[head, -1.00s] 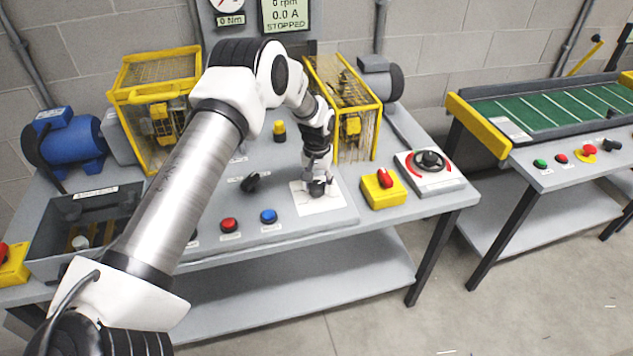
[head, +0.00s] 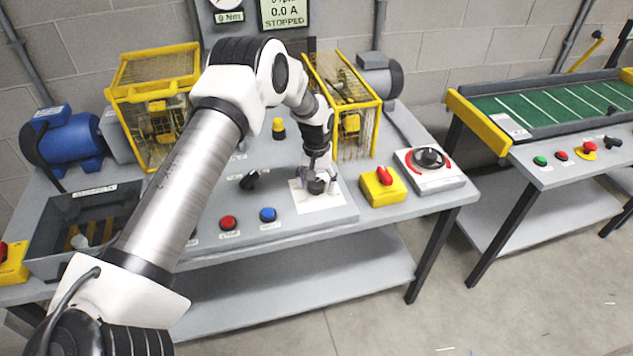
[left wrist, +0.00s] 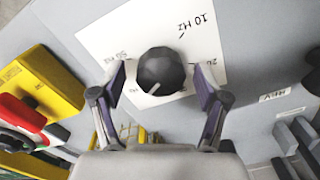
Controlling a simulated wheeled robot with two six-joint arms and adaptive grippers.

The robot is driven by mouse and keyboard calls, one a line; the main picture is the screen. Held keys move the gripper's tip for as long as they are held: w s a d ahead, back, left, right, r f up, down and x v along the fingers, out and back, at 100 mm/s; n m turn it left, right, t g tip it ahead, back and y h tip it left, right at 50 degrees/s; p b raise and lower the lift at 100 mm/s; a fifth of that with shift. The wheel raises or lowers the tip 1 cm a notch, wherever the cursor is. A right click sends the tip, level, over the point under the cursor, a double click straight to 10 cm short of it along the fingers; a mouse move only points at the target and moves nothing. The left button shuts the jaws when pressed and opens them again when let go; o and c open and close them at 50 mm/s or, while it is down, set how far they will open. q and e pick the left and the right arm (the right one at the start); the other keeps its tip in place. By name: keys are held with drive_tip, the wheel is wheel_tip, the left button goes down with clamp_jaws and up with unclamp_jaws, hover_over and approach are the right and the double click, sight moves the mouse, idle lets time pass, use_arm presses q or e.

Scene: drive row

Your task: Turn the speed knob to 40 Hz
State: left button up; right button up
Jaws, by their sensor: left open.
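The speed knob (left wrist: 161,70) is a dark faceted knob on a white plate (left wrist: 95,35). Its pale pointer line points down and slightly left in the left wrist view. "10 Hz" is printed upper right of it; the other marks are partly hidden or hard to read. My left gripper (left wrist: 161,88) is open, with one finger on each side of the knob and visible gaps between. In the head view, the left gripper (head: 317,176) points down just above the knob (head: 316,187). My right gripper is not in view.
Right of the plate are a yellow box with a red switch (head: 383,185) and a black rotary dial with red arc (head: 429,158). Red (head: 229,223) and blue (head: 268,215) buttons sit left of it. A yellow guard cage (head: 346,105) stands close behind. The display (head: 285,14) reads STOPPED.

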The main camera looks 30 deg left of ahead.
sight(316, 183)
use_arm(q)
drive_tip(key=shift+r, duration=0.15)
wheel_tip(316, 183, up, 12)
drive_tip(key=shift+f, duration=0.25)
idle(0.4)
